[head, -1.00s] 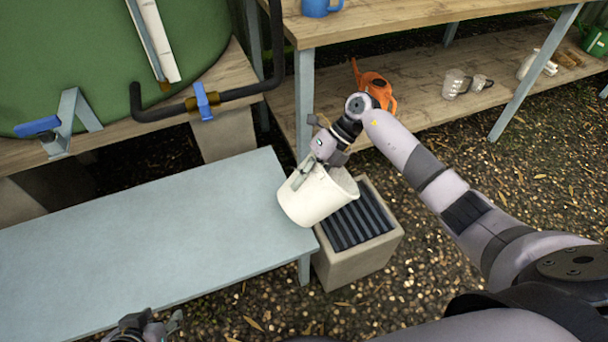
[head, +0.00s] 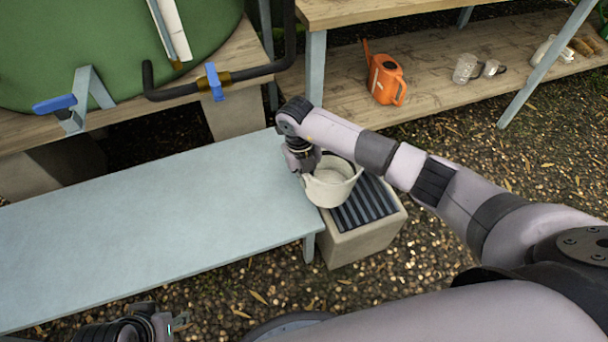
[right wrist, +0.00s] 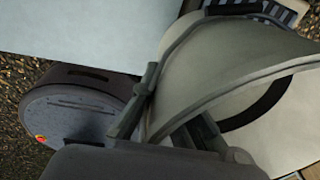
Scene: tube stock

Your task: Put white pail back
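The white pail (head: 332,190) is upright, mouth up, over the left part of the block with the dark grate (head: 364,204), beside the bench's right end. I cannot tell whether it touches the grate. My right gripper (head: 304,172) is at the pail's left rim. In the right wrist view the pail (right wrist: 225,65) fills the right side, and the right gripper (right wrist: 178,118) is shut on its wall at the rim. My left gripper (head: 158,324) is low at the bottom edge in the head view, away from the pail; its fingers are unclear.
The pale blue bench (head: 150,220) is bare. A green tank (head: 70,50) with a dark pipe and blue-handled valve (head: 214,82) stands behind. An orange watering can (head: 386,80) and clear jugs (head: 466,68) are on the lower wooden shelf (head: 430,60).

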